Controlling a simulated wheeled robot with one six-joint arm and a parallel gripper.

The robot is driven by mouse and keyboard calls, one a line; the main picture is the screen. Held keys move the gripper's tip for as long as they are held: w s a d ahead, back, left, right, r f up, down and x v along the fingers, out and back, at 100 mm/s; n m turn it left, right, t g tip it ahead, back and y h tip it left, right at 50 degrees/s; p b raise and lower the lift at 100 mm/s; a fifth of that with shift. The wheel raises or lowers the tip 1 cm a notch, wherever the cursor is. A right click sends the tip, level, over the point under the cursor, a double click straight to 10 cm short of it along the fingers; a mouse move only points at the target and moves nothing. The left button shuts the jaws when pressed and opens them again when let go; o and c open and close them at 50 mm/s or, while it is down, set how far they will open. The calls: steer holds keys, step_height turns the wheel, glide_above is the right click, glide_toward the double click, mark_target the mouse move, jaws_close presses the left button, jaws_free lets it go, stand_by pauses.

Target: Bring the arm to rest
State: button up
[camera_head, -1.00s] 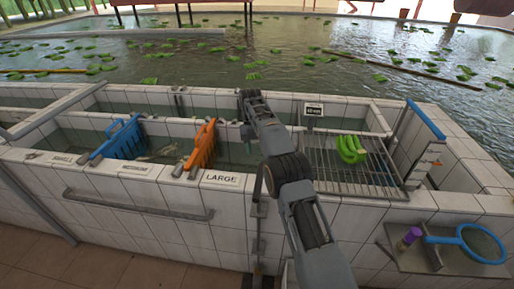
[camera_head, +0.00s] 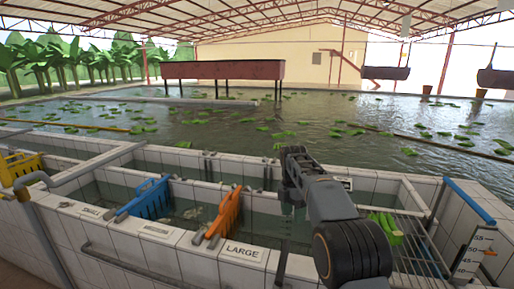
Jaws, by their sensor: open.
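My arm rises from the bottom of the head view, over the tiled tank wall. Its far end with my gripper (camera_head: 291,198) is above the water channel, right of the orange rack. One thin finger shows pointing down; the gap between the fingers is hard to see. Nothing shows held in it. Green bananas (camera_head: 385,228) lie on the wire rack (camera_head: 418,262) to the right of my arm, partly hidden behind it.
A blue rack (camera_head: 150,199) and an orange rack (camera_head: 226,214) stand in the tank compartments. A yellow crate (camera_head: 20,168) is at far left. A blue rail (camera_head: 468,201) and a scale board (camera_head: 474,255) stand at right. Open water (camera_head: 250,125) lies behind.

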steer(key=s+d+r+m+t, duration=0.2)
steer(key=s+r+m, duration=0.2)
steer(key=s+m, duration=0.4)
steer(key=s+d+f+m+t+b, duration=0.1)
steer(key=s+f+m, duration=0.3)
steer(key=s+m, duration=0.4)
steer(key=s+d+f+m+t+b, duration=0.1)
steer(key=s+d+f+m+t, duration=0.1)
steer(key=s+m, duration=0.6)
steer(key=s+f+t, duration=0.1)
steer(key=s+t, duration=0.1)
steer(key=s, duration=0.1)
steer(key=shift+f, duration=0.35)
